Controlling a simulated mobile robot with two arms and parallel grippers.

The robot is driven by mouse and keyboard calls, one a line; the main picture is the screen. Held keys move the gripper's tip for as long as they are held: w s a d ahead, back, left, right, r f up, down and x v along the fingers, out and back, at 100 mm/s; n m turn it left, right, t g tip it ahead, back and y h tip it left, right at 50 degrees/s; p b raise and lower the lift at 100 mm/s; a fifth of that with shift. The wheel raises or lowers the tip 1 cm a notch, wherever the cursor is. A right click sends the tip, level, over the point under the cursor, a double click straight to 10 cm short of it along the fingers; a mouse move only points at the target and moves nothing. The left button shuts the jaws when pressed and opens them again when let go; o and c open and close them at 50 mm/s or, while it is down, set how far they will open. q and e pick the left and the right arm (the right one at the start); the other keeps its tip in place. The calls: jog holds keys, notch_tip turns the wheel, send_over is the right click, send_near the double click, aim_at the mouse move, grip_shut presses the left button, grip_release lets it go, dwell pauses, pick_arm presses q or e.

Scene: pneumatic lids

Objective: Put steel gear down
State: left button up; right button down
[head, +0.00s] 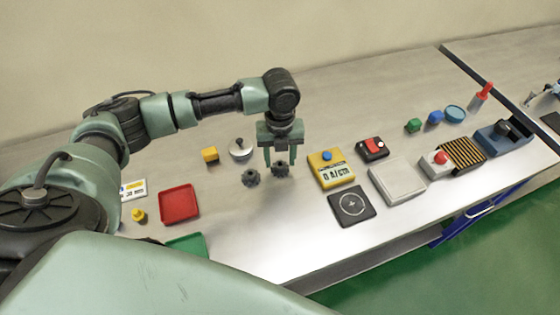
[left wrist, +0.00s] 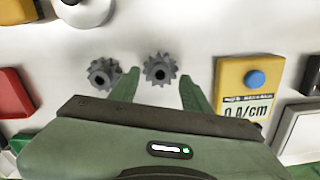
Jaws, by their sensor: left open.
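Two dark grey toothed gears lie close together on the metal table. The right gear (head: 281,170) is under my left gripper (head: 280,160), and the left gear (head: 251,177) is just beside it. In the left wrist view the right gear (left wrist: 160,69) sits just beyond and between the open fingertips (left wrist: 160,88), apart from both fingers. The left gear (left wrist: 103,73) is outside the left finger there. My left gripper is open and holds nothing. I cannot tell which gear is the steel one by its look. My right gripper is not in view.
A yellow box with a blue button (head: 331,170) stands close right of the gripper, with a black pad (head: 351,205) in front. A round silver lidded piece (head: 240,149) and a yellow block (head: 209,155) are behind left. A red tray (head: 179,204) lies left. The table's front middle is clear.

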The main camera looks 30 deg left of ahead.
aim_at(280, 165)
pick_arm(q)
notch_tip(280, 165, up, 11)
jog(key=b, duration=0.2)
jog(key=shift+f, duration=0.15)
jog(key=shift+f, duration=0.1)
dwell(0.3)
